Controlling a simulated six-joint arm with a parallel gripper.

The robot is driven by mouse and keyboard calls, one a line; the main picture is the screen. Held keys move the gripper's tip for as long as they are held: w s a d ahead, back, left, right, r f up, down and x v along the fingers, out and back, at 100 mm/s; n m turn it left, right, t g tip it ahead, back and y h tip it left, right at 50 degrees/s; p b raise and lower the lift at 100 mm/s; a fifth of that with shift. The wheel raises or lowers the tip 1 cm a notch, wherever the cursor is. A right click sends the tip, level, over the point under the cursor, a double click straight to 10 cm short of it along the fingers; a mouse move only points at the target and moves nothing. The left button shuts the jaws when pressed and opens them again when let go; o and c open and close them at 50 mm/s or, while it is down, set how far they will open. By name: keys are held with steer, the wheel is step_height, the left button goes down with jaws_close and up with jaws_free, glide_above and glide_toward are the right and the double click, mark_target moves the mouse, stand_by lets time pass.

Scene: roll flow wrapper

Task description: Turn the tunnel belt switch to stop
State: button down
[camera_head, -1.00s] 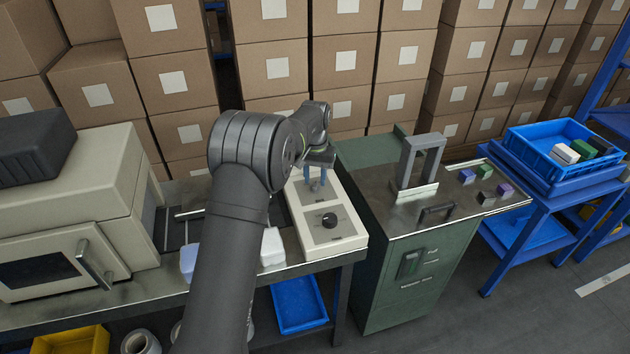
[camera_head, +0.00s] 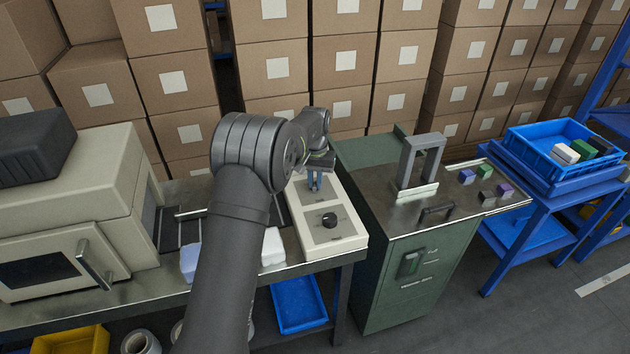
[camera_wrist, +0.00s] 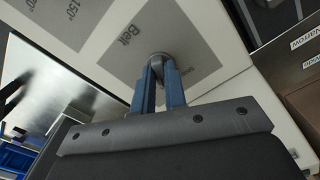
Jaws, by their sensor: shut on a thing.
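The belt switch (camera_wrist: 159,58) is a small dark round knob on a grey label plate (camera_wrist: 128,60) marked "Belt" in the wrist view. My gripper (camera_wrist: 160,84) has its two blue fingers on either side of the knob, shut on it. In the head view my gripper (camera_head: 315,184) reaches down to the far part of the cream control panel (camera_head: 350,238), hiding the switch there.
A second black knob (camera_head: 330,220) sits on the panel's near plate. The beige wrapper housing (camera_head: 65,205) stands left. A green cabinet (camera_head: 410,275) with a grey metal arch (camera_head: 404,165) stands close on the right. Stacked cartons (camera_head: 275,70) fill the back.

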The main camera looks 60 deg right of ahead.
mark_target(315, 184)
steer(key=n, duration=0.5)
steer(key=shift+n, duration=0.4)
steer(key=n, duration=0.5)
steer(key=shift+r+n, duration=0.1)
steer(key=shift+n, duration=0.2)
stand_by(0.3)
steer(key=c, duration=1.5)
jaws_free()
steer(key=shift+o, duration=0.2)
step_height(315, 184, up, 17)
steer(key=shift+r, duration=0.2)
steer(key=shift+f, duration=0.1)
step_height(315, 184, down, 17)
steer(key=shift+f, duration=0.2)
